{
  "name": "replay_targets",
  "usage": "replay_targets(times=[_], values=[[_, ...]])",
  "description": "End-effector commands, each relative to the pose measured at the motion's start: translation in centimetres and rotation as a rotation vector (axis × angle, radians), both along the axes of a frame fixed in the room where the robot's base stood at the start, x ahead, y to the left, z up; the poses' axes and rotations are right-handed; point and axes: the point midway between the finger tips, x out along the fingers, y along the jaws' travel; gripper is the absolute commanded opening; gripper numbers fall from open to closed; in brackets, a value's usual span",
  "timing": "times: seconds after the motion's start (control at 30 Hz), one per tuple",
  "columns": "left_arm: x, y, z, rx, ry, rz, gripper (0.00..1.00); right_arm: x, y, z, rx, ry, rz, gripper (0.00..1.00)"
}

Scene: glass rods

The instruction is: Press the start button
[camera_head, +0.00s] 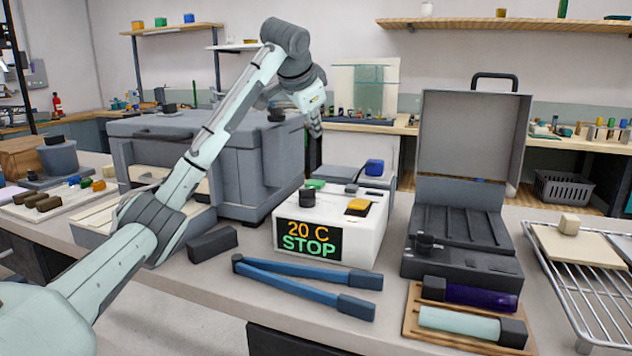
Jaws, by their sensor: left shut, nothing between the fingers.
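A white control box (368,240) stands on the bench in the middle of the view. Its dark display (308,240) reads "20 C" in orange and "STOP" in green. On its top are a green button (315,184), a black knob (307,197) and a yellow button (358,205). I cannot read a label that tells which one is the start button. My left gripper (316,128) is shut and empty. It points downward above and behind the box, apart from it. My right gripper is not in view.
Blue-handled tongs (305,277) lie in front of the box, beside a dark block (212,244). An open grey case (465,235), a wooden tray with glass rods (412,332) and a wire rack (580,300) stand right. A large grey chest (235,165) stands behind my left arm.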

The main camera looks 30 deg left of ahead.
Motion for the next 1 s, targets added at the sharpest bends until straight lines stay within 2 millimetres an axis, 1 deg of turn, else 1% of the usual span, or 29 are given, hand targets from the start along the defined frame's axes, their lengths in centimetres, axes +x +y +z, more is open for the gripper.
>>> replay_targets(times=[0.17, 0.27, 0.57, 0.6, 0.63, 0.7, 0.9, 1.0], values=[[0.0, 0.0, -0.9, 0.001, 0.002, 0.0, 0.0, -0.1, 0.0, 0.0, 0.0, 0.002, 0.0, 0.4], [0.0, 0.0, -2.1, 0.001, 0.004, 0.001, 0.0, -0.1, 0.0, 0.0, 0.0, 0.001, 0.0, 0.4], [-0.1, 0.0, -6.5, 0.001, 0.004, 0.001, 0.0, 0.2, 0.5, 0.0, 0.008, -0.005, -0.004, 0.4], [0.0, 0.0, -6.8, 0.0, 0.001, 0.0, 0.0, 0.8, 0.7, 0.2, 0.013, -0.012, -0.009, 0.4], [0.0, 0.0, -7.0, 0.0, 0.001, 0.0, 0.0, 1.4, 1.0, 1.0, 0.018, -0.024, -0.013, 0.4], [0.0, 0.0, -7.6, 0.0, 0.001, 0.0, 0.0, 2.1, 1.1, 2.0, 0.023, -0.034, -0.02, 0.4], [0.0, 0.0, -8.5, 0.0, 0.0, 0.0, 0.0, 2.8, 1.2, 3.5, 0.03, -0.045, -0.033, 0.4], [0.0, 0.0, -8.7, 0.0, 0.0, 0.0, 0.0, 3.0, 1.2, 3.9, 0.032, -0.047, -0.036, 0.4]])
